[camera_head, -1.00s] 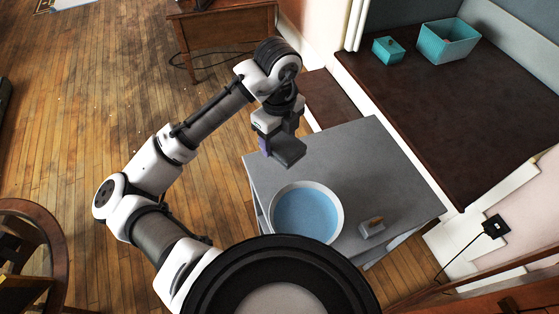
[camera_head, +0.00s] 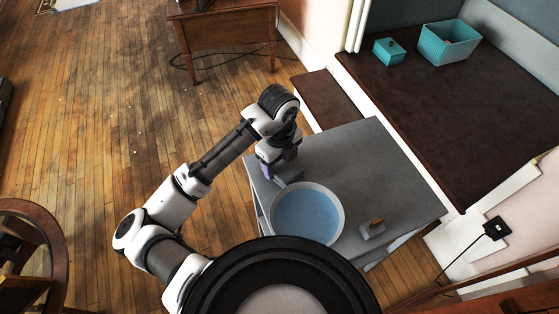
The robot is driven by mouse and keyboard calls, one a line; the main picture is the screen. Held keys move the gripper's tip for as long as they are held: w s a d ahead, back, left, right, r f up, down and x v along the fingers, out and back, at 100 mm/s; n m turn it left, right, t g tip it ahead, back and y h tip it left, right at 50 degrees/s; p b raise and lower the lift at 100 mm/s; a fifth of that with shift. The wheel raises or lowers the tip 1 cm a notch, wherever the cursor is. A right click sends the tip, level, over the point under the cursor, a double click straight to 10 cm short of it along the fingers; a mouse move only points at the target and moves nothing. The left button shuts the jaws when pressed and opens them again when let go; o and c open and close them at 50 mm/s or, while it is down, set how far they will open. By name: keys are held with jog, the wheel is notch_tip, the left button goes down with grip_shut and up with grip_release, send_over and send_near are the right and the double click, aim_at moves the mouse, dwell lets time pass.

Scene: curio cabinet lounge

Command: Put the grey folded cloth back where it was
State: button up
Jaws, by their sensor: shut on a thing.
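The grey folded cloth (camera_head: 290,174) is in my gripper (camera_head: 276,169), at the grey table's (camera_head: 370,165) far left part, just behind the bowl. My gripper points down and is shut on the cloth, partly hiding it. The cloth looks low, at or just over the table top; I cannot tell whether it touches. It blends with the grey of the table.
A white bowl with blue inside (camera_head: 306,215) stands close in front of the cloth. The table's middle and right are clear. Teal containers (camera_head: 449,43) stand on the dark bench (camera_head: 430,110).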

aim_at(280, 163)
jog(key=shift+f, duration=0.25)
jog(key=o, duration=1.3)
jog(key=shift+r, duration=0.1)
jog(key=shift+c, duration=0.2)
notch_tip(280, 163, up, 12)
jog(key=shift+r, duration=0.2)
